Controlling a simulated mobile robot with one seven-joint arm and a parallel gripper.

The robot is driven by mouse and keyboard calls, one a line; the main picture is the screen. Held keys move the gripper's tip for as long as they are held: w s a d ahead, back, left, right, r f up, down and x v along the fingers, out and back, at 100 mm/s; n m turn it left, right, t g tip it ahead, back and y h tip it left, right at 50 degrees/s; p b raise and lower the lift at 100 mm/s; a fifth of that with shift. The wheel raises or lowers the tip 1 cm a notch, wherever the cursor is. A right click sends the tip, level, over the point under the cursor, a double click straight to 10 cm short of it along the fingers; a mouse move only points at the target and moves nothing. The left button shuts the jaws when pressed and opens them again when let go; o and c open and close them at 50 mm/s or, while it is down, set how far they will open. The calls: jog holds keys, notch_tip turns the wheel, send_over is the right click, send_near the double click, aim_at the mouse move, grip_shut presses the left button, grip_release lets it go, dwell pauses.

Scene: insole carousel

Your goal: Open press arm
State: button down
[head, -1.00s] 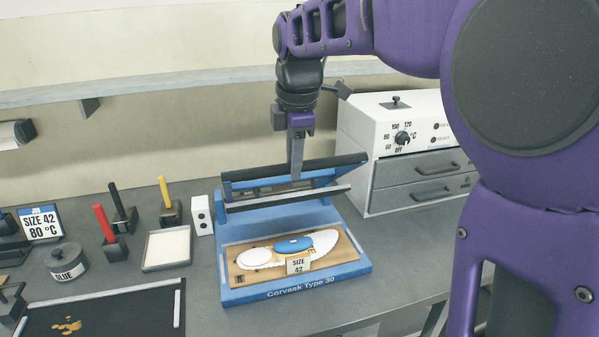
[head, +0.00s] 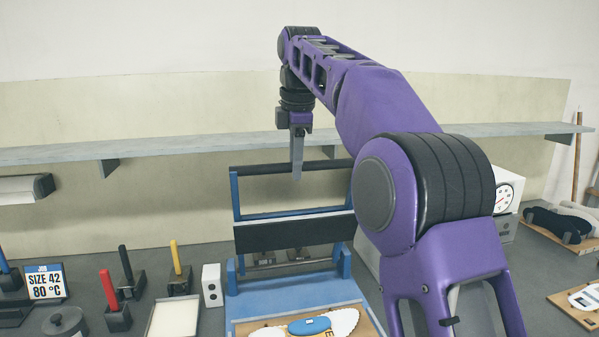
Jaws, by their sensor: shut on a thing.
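The blue press (head: 280,289) stands on the bench in the middle of the head view. Its press arm, a blue frame with a dark top bar (head: 245,170) and a dark plate (head: 285,234), stands raised, nearly upright, at the back of the base. My gripper (head: 297,172) points down at the top bar and is shut on it. The fingers overlap the bar, so the exact contact is hard to see. On the base lies a wooden board (head: 262,331) with a white insole (head: 343,321) and a blue pad (head: 310,326), cut off by the lower edge.
A wall shelf (head: 60,154) runs behind the press. Left of the press are a white block (head: 212,285), a tray (head: 174,318), and black, red and yellow handled tools. My arm partly hides the white oven (head: 508,193) at right.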

jog(key=shift+w+a, duration=0.15)
jog(key=shift+w, duration=0.45)
jog(key=shift+w+a, duration=0.15)
jog(key=shift+w, duration=0.4)
jog(key=c, duration=0.7)
grip_release()
jog(key=shift+w+f, duration=0.1)
jog(key=shift+w, duration=0.1)
jog(key=shift+s+r, duration=0.1)
jog(key=shift+r, duration=0.1)
jog(key=shift+s, duration=0.15)
